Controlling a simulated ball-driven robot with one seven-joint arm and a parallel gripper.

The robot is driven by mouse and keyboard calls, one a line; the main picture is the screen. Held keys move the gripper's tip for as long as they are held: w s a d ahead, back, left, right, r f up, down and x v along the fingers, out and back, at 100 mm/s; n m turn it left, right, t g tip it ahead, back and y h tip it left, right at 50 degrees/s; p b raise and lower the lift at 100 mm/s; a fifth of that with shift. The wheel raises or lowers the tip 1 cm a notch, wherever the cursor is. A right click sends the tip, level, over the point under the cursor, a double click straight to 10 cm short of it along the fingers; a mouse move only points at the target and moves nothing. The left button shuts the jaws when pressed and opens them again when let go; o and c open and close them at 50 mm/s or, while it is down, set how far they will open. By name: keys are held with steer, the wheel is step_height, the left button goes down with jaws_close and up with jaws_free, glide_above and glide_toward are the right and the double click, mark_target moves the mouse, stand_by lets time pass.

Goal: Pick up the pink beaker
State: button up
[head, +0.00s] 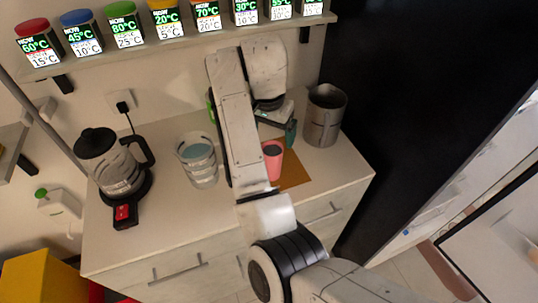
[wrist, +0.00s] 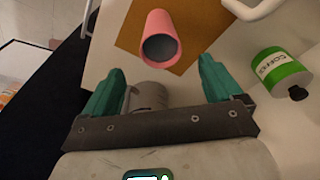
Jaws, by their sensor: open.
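The pink beaker (head: 273,165) stands on a brown mat (head: 293,174) on the counter, partly hidden by my arm in the head view. In the wrist view the beaker (wrist: 158,22) shows its dark open mouth, just beyond my fingertips and roughly centred between them. My gripper (wrist: 157,75) has teal fingers spread wide, with nothing held. In the head view my gripper (head: 289,130) is above and behind the beaker, near the steel canister, partly hidden by my arm.
A steel canister (head: 326,117) stands at the back right; a glass (head: 198,164) and a kettle (head: 115,170) stand left. A shelf (head: 180,45) of spice dispensers hangs above. The counter front (head: 205,208) is clear.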

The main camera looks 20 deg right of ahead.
mark_target(273, 143)
steer(key=f, duration=0.5)
steer(key=shift+w+d+p, duration=0.25)
steer(key=shift+d+p, duration=0.05)
steer(key=shift+p, duration=0.05)
steer(key=shift+w+d+f+p, duration=0.15)
steer(key=shift+f+p, duration=0.6)
steer(key=shift+f, duration=1.95)
steer(key=c, duration=1.2)
steer(key=shift+r, duration=0.1)
steer(key=shift+c, duration=0.4)
steer(key=shift+w+r, duration=0.1)
steer(key=shift+r, duration=0.1)
